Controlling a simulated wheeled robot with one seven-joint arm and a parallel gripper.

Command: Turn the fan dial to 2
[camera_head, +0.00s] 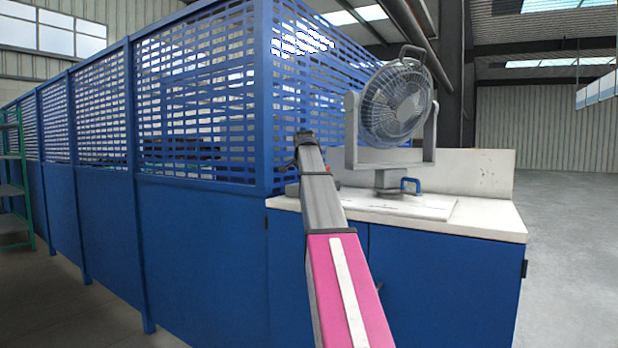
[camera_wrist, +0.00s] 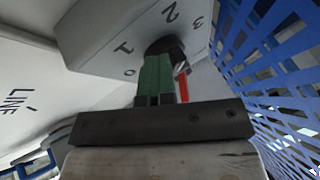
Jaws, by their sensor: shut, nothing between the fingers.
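The grey fan (camera_head: 395,102) stands in its U-shaped bracket on the white workbench, in the head view. In the wrist view its grey control box (camera_wrist: 105,35) carries the numbers 0, 1, 2 and 3 around a dark dial (camera_wrist: 172,46). My gripper (camera_wrist: 158,58) has its green fingers shut and empty, with the tips right at the dial. Whether they touch it I cannot tell. A red strip (camera_wrist: 183,87) shows just beside the fingers; the dial's pointer setting is unclear.
A tall blue mesh fence (camera_head: 205,95) runs along the left and also stands close on the right in the wrist view. Open floor lies at the right.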

